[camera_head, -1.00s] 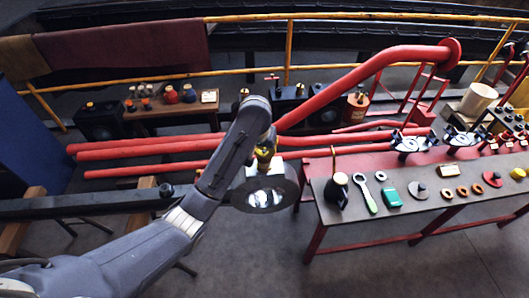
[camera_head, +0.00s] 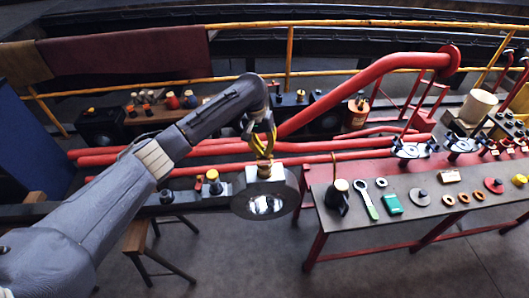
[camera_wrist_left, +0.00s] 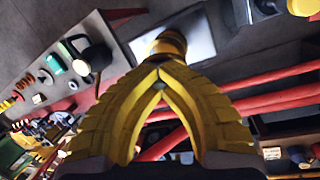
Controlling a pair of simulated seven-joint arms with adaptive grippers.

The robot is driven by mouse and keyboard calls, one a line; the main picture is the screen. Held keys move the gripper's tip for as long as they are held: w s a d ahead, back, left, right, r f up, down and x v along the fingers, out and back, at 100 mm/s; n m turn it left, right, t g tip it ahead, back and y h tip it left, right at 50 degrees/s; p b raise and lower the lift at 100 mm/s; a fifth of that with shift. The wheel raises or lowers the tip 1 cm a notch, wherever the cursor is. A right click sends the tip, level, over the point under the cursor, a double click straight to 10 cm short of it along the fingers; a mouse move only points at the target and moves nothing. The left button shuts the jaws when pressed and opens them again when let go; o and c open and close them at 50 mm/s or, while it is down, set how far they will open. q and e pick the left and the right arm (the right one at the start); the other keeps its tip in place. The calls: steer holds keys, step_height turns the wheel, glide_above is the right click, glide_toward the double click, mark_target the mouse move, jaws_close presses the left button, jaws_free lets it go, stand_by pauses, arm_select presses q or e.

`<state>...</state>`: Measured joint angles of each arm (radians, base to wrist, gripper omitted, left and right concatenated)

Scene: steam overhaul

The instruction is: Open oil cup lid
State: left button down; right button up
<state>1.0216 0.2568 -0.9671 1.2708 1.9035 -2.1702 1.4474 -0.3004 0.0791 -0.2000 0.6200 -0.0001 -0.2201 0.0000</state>
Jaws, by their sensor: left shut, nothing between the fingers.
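A brass oil cup (camera_head: 264,169) stands on top of the dark rod end (camera_head: 284,188), which has a large bright bore. My left gripper (camera_head: 264,156), with yellow fingers, is shut and points down just above the cup. In the left wrist view the shut fingertips (camera_wrist_left: 158,72) meet close to the round brass cup (camera_wrist_left: 170,43). I cannot tell whether they touch it, nor make out the lid's angle. My right gripper is not in view.
A second yellow-topped fitting (camera_head: 213,176) stands on the rod to the left. Red pipes (camera_head: 200,151) run behind.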

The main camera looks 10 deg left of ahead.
arm_select(q)
steer(key=shift+w+r+g, duration=0.1)
steer(key=shift+w+g, duration=0.15)
steer(key=shift+g, duration=0.15)
steer(key=c, duration=2.1)
jaws_free()
steer(key=o, duration=0.7)
steer(key=shift+o, duration=0.2)
steer(key=shift+r, duration=0.1)
steer(key=v, duration=1.1)
steer(key=shift+a+r, duration=0.15)
steer(key=shift+r, duration=0.2)
steer(key=shift+w, duration=0.1)
